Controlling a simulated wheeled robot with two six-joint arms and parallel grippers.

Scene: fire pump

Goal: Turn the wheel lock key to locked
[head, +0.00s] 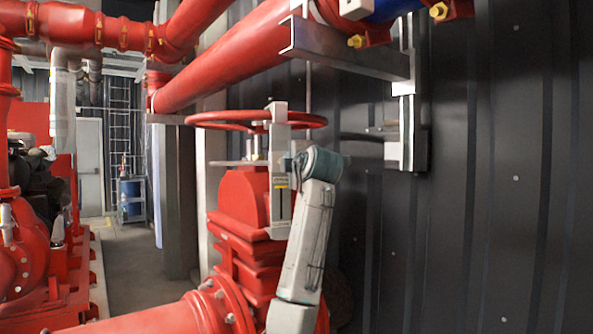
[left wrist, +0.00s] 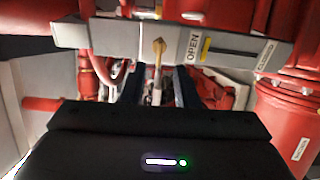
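The red valve wheel (head: 258,120) lies flat on top of a red valve body (head: 243,199) in the head view. An upright grey lock plate (head: 280,170) stands at its right side. In the left wrist view the plate (left wrist: 118,38) carries the words OPEN and CLOSED, with a dark slot between them. A brass-coloured key-like piece (left wrist: 158,55) shows left of the word OPEN. My left gripper (left wrist: 157,85) is open, one dark finger on each side of this piece, with gaps visible. Contact cannot be told. My right gripper is in neither view.
Large red pipes (head: 225,55) run above the wheel, with a grey metal bracket (head: 350,52) at upper right. A dark ribbed wall (head: 520,180) closes off the right. A red flanged pipe (head: 170,315) lies low in front. Open floor (head: 135,262) shows at left.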

